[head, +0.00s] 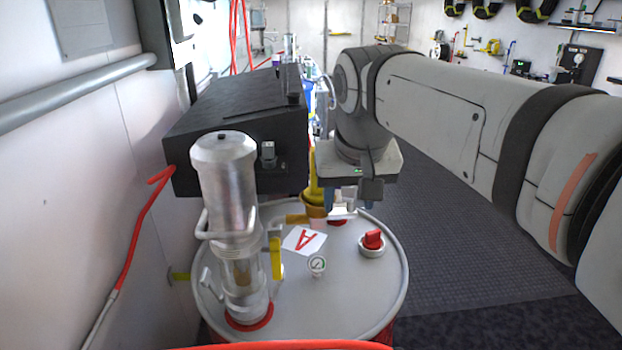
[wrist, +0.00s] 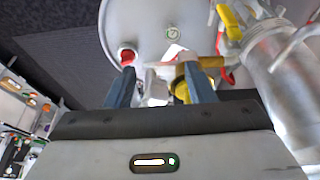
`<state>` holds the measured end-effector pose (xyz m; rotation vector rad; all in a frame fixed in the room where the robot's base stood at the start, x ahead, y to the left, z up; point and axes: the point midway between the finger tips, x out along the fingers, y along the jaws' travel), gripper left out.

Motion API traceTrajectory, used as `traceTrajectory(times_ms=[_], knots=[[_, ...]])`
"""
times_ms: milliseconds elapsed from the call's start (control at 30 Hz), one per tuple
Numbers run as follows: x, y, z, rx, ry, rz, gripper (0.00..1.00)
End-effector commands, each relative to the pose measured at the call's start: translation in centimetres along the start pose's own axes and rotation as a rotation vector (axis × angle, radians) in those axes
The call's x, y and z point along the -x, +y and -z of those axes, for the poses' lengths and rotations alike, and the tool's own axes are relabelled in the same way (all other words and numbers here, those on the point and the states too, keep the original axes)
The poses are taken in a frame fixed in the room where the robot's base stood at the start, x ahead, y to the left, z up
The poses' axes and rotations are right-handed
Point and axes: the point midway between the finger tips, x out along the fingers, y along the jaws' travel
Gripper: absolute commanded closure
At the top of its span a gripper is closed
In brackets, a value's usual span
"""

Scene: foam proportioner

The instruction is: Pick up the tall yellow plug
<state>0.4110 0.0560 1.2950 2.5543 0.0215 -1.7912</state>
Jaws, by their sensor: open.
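The tall yellow plug (head: 315,180) stands upright at the back of the drum top in the head view, just left of my gripper (head: 350,200). My gripper points down over the far part of the drum, open. In the wrist view, a yellow part (wrist: 181,91), apparently the plug, shows beside the inner side of the right finger of my gripper (wrist: 158,76). That finger partly hides it. I cannot tell whether they touch. Nothing is visibly held.
The drum lid (head: 345,290) carries a red knob (head: 372,240), a gauge (head: 317,264), a paper marked A (head: 304,241) and a clear metal-topped cylinder (head: 225,180) with a yellow lever (head: 276,257). A black box (head: 240,125) stands behind left. Floor at right is clear.

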Motion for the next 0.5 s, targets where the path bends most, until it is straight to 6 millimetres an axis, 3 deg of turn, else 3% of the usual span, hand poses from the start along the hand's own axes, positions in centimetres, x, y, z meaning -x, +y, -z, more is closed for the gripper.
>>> traceTrajectory(times_ms=[33, 200, 367, 500], knots=[[1.0, -1.1, 1.8, 0.003, 0.011, 0.003, 0.51], [4.1, -3.2, 5.2, -0.008, 0.031, 0.003, 0.51], [5.6, -4.3, 6.7, -0.015, 0.041, 0.004, 0.51], [5.3, -4.6, 7.0, -0.018, 0.042, 0.003, 0.51]])
